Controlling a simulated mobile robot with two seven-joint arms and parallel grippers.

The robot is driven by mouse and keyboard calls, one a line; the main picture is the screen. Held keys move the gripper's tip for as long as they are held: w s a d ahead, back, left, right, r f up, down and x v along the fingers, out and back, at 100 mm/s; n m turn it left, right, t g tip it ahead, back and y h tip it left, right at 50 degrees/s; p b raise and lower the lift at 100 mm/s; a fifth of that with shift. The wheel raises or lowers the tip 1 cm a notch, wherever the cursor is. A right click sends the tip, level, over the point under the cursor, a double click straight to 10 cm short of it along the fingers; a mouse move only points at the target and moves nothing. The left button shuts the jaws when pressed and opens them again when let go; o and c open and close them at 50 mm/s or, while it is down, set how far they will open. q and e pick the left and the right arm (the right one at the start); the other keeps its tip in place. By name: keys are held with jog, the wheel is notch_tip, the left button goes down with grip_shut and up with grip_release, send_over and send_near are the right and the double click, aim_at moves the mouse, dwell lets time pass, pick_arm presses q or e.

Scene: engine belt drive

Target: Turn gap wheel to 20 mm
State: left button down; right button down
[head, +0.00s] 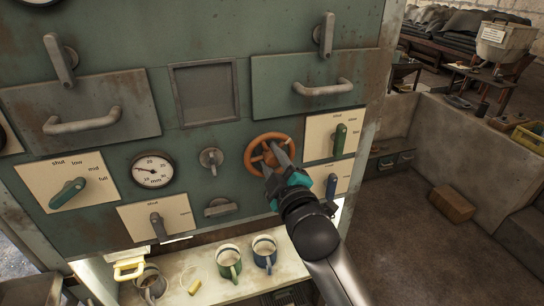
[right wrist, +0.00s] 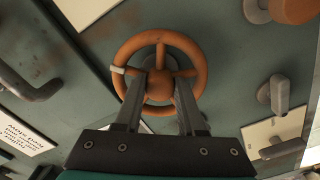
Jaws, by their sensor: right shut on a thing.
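The orange-brown gap wheel (head: 252,145) sits on the green panel, right of centre in the head view. My right gripper (head: 274,158) reaches it from the lower right and is shut on its middle. In the right wrist view the two fingers (right wrist: 160,84) lie either side of the hub, inside the wheel's rim (right wrist: 202,70). A pale mark shows on the rim's left there. A round white gauge marked mm (head: 153,170) is left of the wheel; its needle reading is too small to tell exactly. My left gripper is not in view.
Lever switches on cream plates surround the wheel, including a green one (head: 339,138) at its right and another (head: 67,193) at far left. Drawer handles (head: 322,88) stick out above. Mugs (head: 229,262) stand on a shelf below.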

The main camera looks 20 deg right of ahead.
jog(key=m+p, duration=0.3)
jog(key=m, duration=0.1)
jog(key=shift+m, duration=0.4)
jog(key=shift+m+p, duration=1)
jog(key=shift+m, duration=0.5)
jog(key=shift+f, duration=0.1)
jog(key=c, duration=0.8)
grip_release()
jog(key=s, duration=0.5)
jog(key=s+b, duration=0.1)
jog(key=s, duration=0.9)
jog(key=shift+s+d, duration=0.1)
jog(key=shift+d, duration=0.15)
